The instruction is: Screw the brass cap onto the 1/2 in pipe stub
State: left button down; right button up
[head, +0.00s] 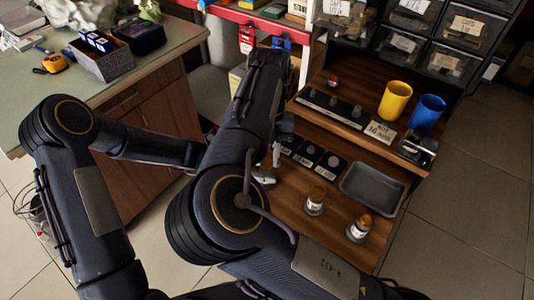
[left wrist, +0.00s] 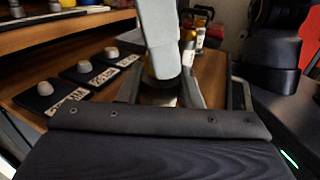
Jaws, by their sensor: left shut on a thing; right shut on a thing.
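My left gripper (left wrist: 160,92) is shut on a small pale thing, mostly hidden, in the left wrist view. A light grey finger of my right gripper (left wrist: 160,40) comes down from above and ends close over it. A yellowish, brass-like bit (left wrist: 149,66) shows beside the dark tip of that finger; which gripper holds it is unclear. In the head view my right arm covers most of both grippers; fingers show beside it (head: 266,177). I cannot make out the brass cap or pipe stub clearly, nor whether they touch.
Black cards with round pieces (head: 308,154) lie on the wooden bench, left of a grey tray (head: 346,190). Two amber bottles (head: 315,203) (head: 358,230) stand in front. A black strip (head: 329,105), yellow cup (head: 395,101) and blue cup (head: 426,114) stand on the raised shelf.

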pick_arm(q)
jog(key=shift+w, duration=0.15)
pick_arm(e)
jog(key=shift+d, duration=0.1)
jog(key=o, duration=0.9)
jog(key=shift+o, duration=0.2)
jog(key=shift+r, duration=2.35)
jog(key=shift+c, duration=0.5)
